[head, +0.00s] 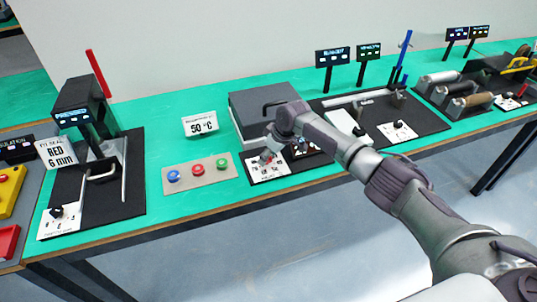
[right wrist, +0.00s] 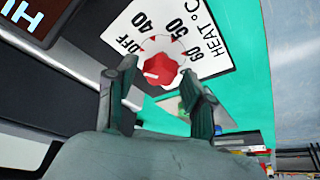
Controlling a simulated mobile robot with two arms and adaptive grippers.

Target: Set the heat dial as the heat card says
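The heat card (head: 199,124) stands on the green bench in the head view and reads 50 °C. The heat dial (right wrist: 160,66) is a red knob on a white plate marked OFF, 40, 50 and 60 in the right wrist view. A white mark shows on the knob's lower left side, on the OFF side and away from 50. My right gripper (right wrist: 160,86) is open, its two fingers on either side of the dial with the knob between them. I cannot tell if they touch it. In the head view my right gripper (head: 268,151) hides part of the dial plate (head: 268,174). My left gripper is out of view.
A panel with blue, red and green buttons (head: 200,174) lies left of the dial plate. A grey box machine (head: 262,100) with a handle stands behind my gripper. Other stations with dials and displays line the bench on both sides. Clear green surface surrounds the card.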

